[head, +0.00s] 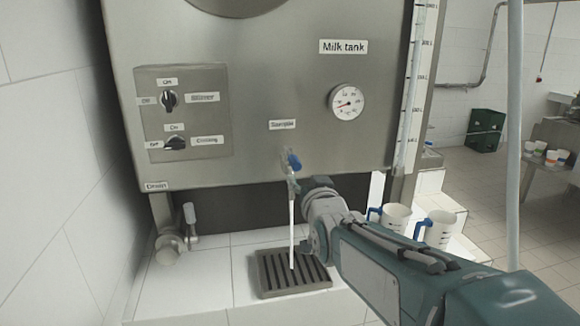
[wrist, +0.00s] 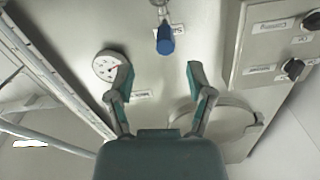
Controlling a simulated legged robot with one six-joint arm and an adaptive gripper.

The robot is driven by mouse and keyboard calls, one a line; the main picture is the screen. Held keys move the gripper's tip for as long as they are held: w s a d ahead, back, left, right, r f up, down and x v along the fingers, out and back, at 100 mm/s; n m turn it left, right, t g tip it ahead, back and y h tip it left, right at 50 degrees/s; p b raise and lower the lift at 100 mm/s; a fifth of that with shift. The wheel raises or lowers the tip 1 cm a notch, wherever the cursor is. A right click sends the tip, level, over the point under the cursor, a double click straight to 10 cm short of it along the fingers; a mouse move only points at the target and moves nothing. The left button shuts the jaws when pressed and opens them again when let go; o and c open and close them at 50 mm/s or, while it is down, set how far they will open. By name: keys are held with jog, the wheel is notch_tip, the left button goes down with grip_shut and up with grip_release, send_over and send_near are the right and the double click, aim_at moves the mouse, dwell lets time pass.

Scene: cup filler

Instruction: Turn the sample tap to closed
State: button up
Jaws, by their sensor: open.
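The sample tap (head: 293,162) has a blue handle and sits below its label on the front of the milk tank (head: 250,60). A thin white stream (head: 291,230) runs from it down to the dark floor grate (head: 270,284). In the wrist view, which is turned nearly upside down, the blue handle (wrist: 165,40) lies just beyond the fingertips, near the middle of the gap. My gripper (wrist: 159,78) is open and empty, not touching the handle as far as I can see. In the head view my arm's end is just right of and below the tap; the fingers cannot be made out there.
A switch panel (head: 184,112) is on the tank's left and a dial gauge (head: 347,101) on its right. A drain valve (head: 175,245) sits low at left. A grey post (head: 514,120) rises at right.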

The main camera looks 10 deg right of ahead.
aim_at(292, 161)
jog(key=shift+t, duration=0.3)
jog(key=w, duration=1)
jog(key=shift+w+a+r, duration=0.1)
jog(key=shift+w+a, duration=0.15)
jog(key=shift+w, duration=0.05)
grip_shut()
